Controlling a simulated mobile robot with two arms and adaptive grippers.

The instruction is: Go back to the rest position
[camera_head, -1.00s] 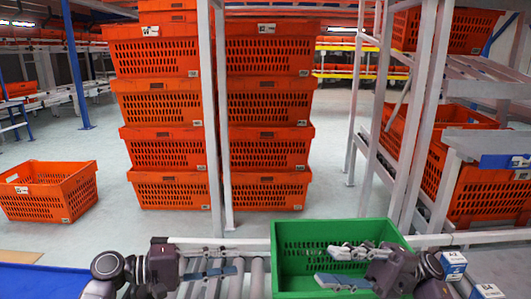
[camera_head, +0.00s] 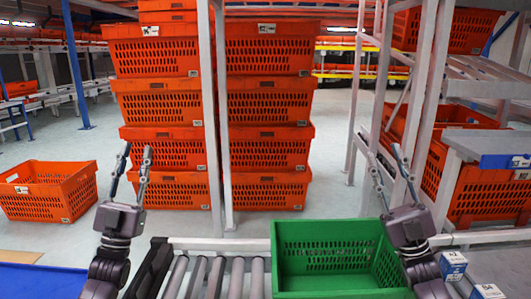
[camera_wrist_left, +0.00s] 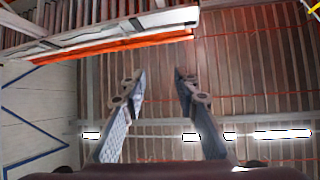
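My left gripper (camera_head: 132,172) is raised at the left in the head view, its fingers pointing up and spread apart. In the left wrist view the left gripper (camera_wrist_left: 155,95) is open with nothing between its fingers, against the ceiling. My right gripper (camera_head: 385,172) is raised at the right, beside and above the right side of the green tote (camera_head: 330,232), with its fingers up and apart. It holds nothing that I can see. The green tote stands on the roller conveyor, and the visible part of its inside looks empty.
Conveyor rollers (camera_head: 215,275) lie bare left of the green tote. Tall stacks of orange totes (camera_head: 160,105) stand behind a grey post (camera_head: 218,120). A single orange tote (camera_head: 50,192) is on the floor at left. Small blue-and-white boxes (camera_head: 453,265) sit at the lower right.

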